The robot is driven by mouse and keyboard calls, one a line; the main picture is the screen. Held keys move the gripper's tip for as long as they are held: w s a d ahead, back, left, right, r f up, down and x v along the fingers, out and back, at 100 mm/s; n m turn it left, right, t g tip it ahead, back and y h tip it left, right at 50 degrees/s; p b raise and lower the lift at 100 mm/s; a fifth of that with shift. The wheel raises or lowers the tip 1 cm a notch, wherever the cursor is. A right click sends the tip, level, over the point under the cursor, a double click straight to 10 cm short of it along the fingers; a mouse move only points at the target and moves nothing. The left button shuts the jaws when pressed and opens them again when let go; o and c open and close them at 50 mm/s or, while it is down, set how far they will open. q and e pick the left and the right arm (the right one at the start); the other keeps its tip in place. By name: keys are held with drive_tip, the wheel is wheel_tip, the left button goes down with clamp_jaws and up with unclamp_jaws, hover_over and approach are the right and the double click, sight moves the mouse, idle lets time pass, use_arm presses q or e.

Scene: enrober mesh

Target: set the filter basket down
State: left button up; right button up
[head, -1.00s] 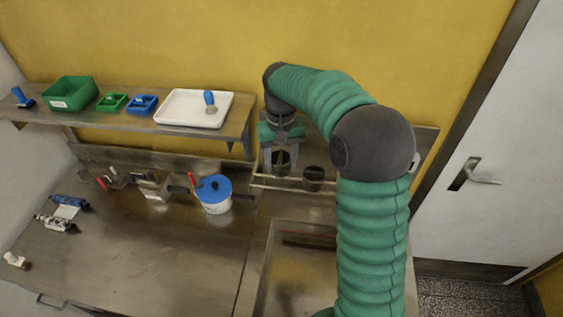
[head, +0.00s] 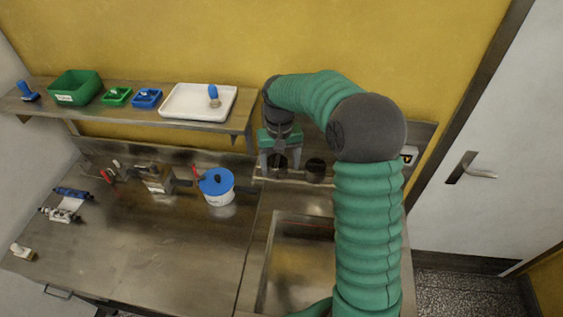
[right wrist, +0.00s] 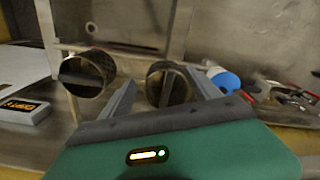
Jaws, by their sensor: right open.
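Two dark metal cylinders stand side by side behind the sink; I take the one at my right gripper to be the filter basket. My right gripper (head: 279,168) points down with its fingers spread around this basket (head: 278,161). In the right wrist view the basket (right wrist: 170,86) shows its round open mouth between the two fingers (right wrist: 160,98), with a gap on at least the left side. Whether a finger touches it I cannot tell. The second cylinder (head: 315,168) stands just to the right, outside the fingers; it also shows in the right wrist view (right wrist: 88,73). My left gripper is out of view.
The sink (head: 300,262) lies in front of the cylinders. A blue-lidded pot (head: 217,188) stands left of them. The shelf (head: 140,112) above carries a white tray (head: 190,102) and bins. A scale with a lit display (right wrist: 22,106) sits beside the second cylinder.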

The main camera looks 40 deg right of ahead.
sight(275, 157)
drive_tip(key=r, duration=0.2)
drive_tip(key=a+r, duration=0.1)
drive_tip(key=shift+w+a+r+b, duration=0.15)
drive_tip(key=shift+a+r+b, duration=0.05)
drive_tip(key=shift+r+b, duration=0.2)
wheel_tip(275, 157, up, 8)
drive_tip(key=s+a+f+n+t, duration=0.1)
drive_tip(key=s+a+f+n, duration=0.25)
drive_tip(key=a+f, duration=0.85)
drive_tip(key=s+a+f+n+t, duration=0.2)
drive_tip(key=s+a+f, duration=0.5)
drive_tip(key=s+a, duration=0.15)
use_arm(q)
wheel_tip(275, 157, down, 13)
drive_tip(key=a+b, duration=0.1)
drive_tip(key=b, duration=1)
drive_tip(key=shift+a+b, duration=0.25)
drive_tip(key=shift+b, duration=0.15)
use_arm(e)
wheel_tip(275, 157, down, 11)
drive_tip(key=shift+d, duration=0.3)
